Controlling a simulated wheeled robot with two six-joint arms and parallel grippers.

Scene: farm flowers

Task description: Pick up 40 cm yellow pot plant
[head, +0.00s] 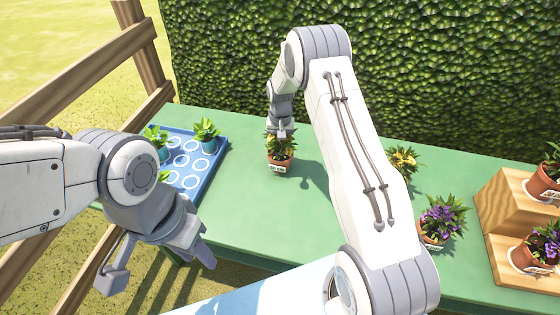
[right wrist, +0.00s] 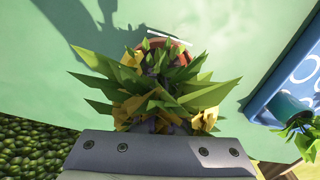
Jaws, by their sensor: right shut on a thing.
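The yellow pot plant (head: 280,163) has green leaves, yellow flowers and a terracotta pot with a white label. It is upright at the middle of the green table in the head view. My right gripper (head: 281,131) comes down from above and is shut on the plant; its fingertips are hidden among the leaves. In the right wrist view the leaves and yellow flowers (right wrist: 165,90) fill the middle, past the gripper's edge, with part of the pot behind. Whether the pot touches the table is hard to tell. My left gripper (head: 160,268) is open and empty, at the table's front left.
Another yellow plant (head: 404,160) and a purple plant (head: 440,218) stand to the right, near wooden steps (head: 505,215) with more pots. A hedge rises behind.

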